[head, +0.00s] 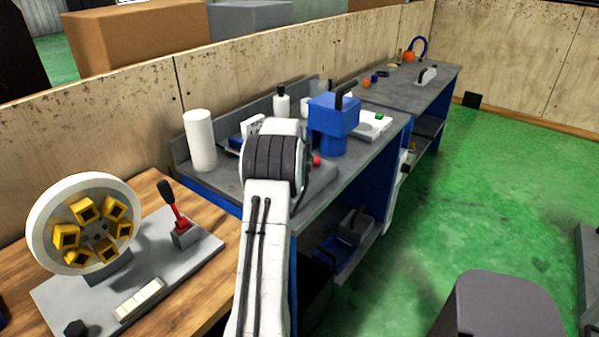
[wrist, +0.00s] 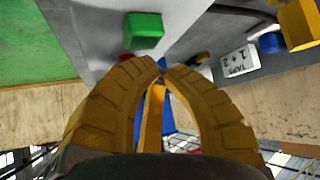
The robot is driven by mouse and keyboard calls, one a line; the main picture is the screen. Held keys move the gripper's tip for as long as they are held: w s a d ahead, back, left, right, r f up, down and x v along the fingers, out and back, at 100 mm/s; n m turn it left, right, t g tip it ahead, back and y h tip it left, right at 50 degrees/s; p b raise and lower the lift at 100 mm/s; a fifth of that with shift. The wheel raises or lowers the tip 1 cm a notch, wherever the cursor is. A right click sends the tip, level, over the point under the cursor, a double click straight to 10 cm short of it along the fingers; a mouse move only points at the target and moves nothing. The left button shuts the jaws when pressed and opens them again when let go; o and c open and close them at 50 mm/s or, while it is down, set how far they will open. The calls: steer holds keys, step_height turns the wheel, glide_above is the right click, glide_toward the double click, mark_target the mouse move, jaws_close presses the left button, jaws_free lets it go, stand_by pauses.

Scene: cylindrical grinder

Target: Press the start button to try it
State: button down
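In the wrist view a green block-shaped button (wrist: 144,30) stands on a grey surface, just beyond and left of my fingertips. A red knob or button (wrist: 126,58) sits closer, partly hidden behind my left finger. My gripper (wrist: 165,67) has yellow fingers whose tips come together, with nothing seen between them. I cannot tell whether the tips touch anything. In the head view a red button (head: 316,161) shows beside my arm on a grey base; my arm hides my gripper, and I cannot make out the green button beside it.
A blue machine (head: 333,120) stands right of my arm on the grey bench. A white cylinder (head: 200,140) stands at left. The green floor (head: 480,200) is open at right.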

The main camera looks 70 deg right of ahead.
steer(key=shift+f+b, duration=1.05)
steer(key=shift+f, duration=0.05)
stand_by(1.1)
steer(key=shift+r, duration=0.2)
steer(key=shift+r+p, duration=0.65)
steer(key=shift+r, duration=0.25)
steer(key=shift+r+p, duration=1.7)
steer(key=shift+r, duration=0.8)
